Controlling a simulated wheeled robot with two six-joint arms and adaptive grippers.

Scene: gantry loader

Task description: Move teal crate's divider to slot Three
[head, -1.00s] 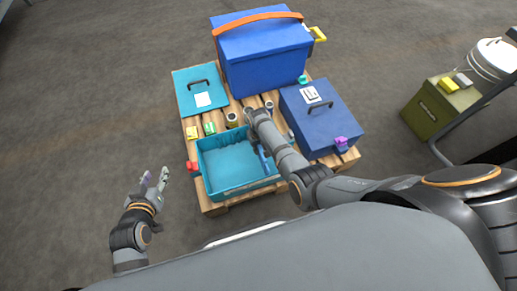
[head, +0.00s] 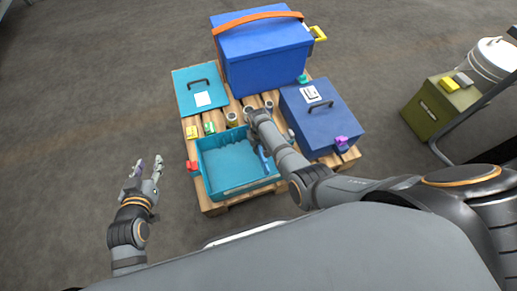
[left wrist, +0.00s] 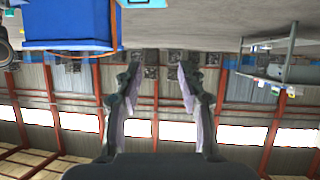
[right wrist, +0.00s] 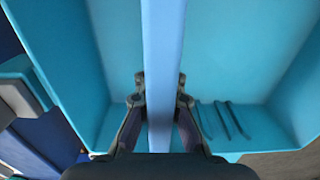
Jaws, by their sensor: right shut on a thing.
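The open teal crate (head: 235,172) stands at the front of the pallet, and its inside also fills much of the right wrist view (right wrist: 235,50). The blue divider (right wrist: 164,70) is a flat panel seen edge-on there. My right gripper (right wrist: 160,85) is shut on the divider, with one finger on each side of it. Raised slot ribs (right wrist: 228,120) show on the crate wall to its right. In the head view the divider (head: 264,160) shows at the crate's right end, partly behind my right arm. My left gripper (head: 146,164) is open and empty, left of the pallet; its fingers are apart in the left wrist view (left wrist: 160,95).
The teal lid (head: 190,98) lies at the pallet's left. A big blue box with an orange strap (head: 266,60) stands behind, and a dark blue case (head: 320,125) on the right. Small yellow and green items (head: 209,128) lie behind the crate. Floor left of the pallet is clear.

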